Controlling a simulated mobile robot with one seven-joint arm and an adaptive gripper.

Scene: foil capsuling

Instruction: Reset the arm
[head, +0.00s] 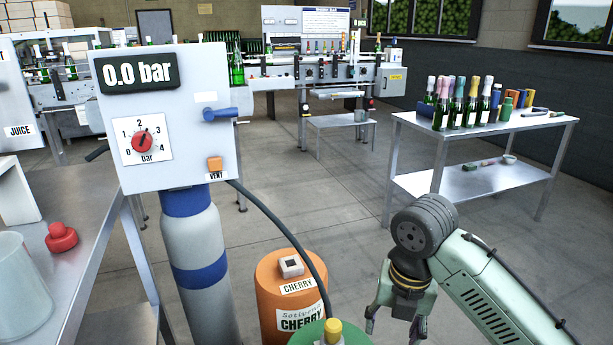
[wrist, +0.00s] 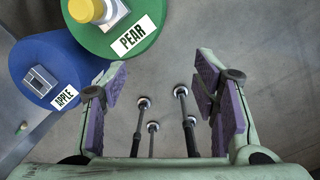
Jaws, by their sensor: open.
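My gripper (head: 396,316) hangs below the green-grey arm at the lower right of the head view, with its fingers pointing down. In the wrist view the purple-padded fingers of my gripper (wrist: 160,95) stand wide apart, with nothing held between the pads. Several dark rods with round pale ends show between the fingers; I cannot tell what they belong to. The arm is bent at a dark grey joint and holds nothing.
The green PEAR drum (wrist: 112,32) and blue APPLE drum (wrist: 52,62) stand close by. An orange CHERRY drum (head: 287,300) is left of my gripper. A panel (head: 165,115) reads 0.0 bar. Bottles stand on the right table (head: 525,126). Open floor (head: 330,215) lies beyond.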

